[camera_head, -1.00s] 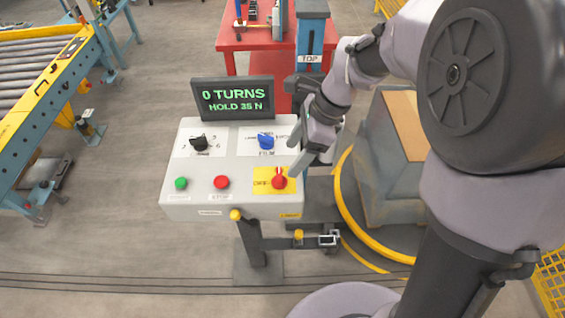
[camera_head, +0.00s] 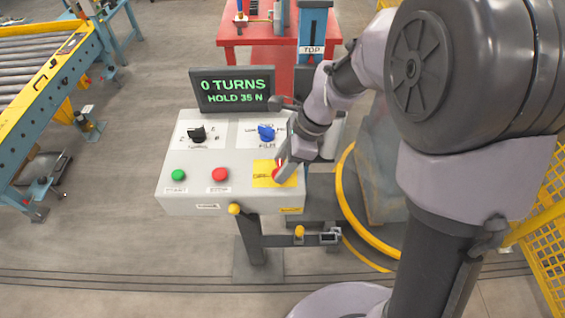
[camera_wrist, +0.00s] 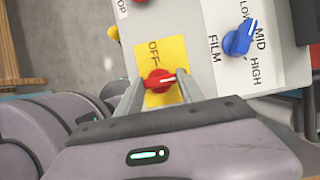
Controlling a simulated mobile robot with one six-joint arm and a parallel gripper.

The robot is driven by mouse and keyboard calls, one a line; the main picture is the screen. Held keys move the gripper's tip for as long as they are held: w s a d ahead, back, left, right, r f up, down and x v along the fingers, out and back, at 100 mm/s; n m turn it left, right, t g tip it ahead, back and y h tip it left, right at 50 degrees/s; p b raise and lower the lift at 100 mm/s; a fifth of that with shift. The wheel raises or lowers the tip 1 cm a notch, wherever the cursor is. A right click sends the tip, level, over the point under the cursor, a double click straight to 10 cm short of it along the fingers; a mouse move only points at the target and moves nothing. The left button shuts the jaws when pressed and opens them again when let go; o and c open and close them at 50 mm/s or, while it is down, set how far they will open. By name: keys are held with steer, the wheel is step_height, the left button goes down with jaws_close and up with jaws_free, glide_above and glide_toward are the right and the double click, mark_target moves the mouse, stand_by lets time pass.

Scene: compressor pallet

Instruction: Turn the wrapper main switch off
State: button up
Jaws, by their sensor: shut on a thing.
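The wrapper main switch is a red rotary knob (camera_wrist: 158,80) on a yellow plate (camera_wrist: 150,55) marked OFF, at the right front of the grey control box (camera_head: 190,185). My gripper (camera_wrist: 157,90) is shut on the red knob, with one finger on each side in the wrist view. The knob's white pointer line lies across the view, not toward the OFF label above it. In the head view my gripper (camera_head: 281,168) covers much of the knob (camera_head: 276,175) and part of the plate.
On the same box are a blue FILM knob (camera_head: 266,133), a black knob (camera_head: 197,134), a green button (camera_head: 179,175) and a red button (camera_head: 220,174). The display (camera_head: 233,91) reads 0 TURNS, HOLD 35 N. A yellow ring (camera_head: 345,205) lies right of the box.

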steer(key=shift+r+n+p, duration=0.1)
steer(key=shift+n+p, duration=0.3)
steer(key=shift+p, duration=0.05)
steer(key=n+g+p, duration=0.1)
steer(key=n+p, duration=0.2)
steer(key=shift+w+r, duration=0.1)
steer(key=n+g+p, duration=0.1)
steer(key=n+p, duration=0.1)
steer(key=n+g+h+p, duration=0.1)
steer(key=n+p, duration=0.1)
steer(key=n, duration=0.1)
steer(key=shift+w+a+p, duration=0.1)
steer(key=shift+a+p, duration=0.1)
steer(key=shift+p, duration=0.15)
steer(key=n+p, duration=0.1)
steer(key=n, duration=0.1)
steer(key=n+g+h+p, duration=0.1)
steer(key=n+p, duration=0.1)
steer(key=shift+a+n+h, duration=0.15)
steer(key=shift+n+h, duration=0.15)
steer(key=shift+n, duration=0.1)
steer(key=shift+a+n+g+h+p, duration=0.1)
steer(key=shift+n+g+h+p, duration=0.45)
steer(key=shift+n+p, duration=1.1)
steer(key=shift+f+n+t+h, duration=0.25)
steer(key=shift+n+h, duration=0.1)
steer(key=shift+n, duration=0.3)
steer(key=o, duration=1.4)
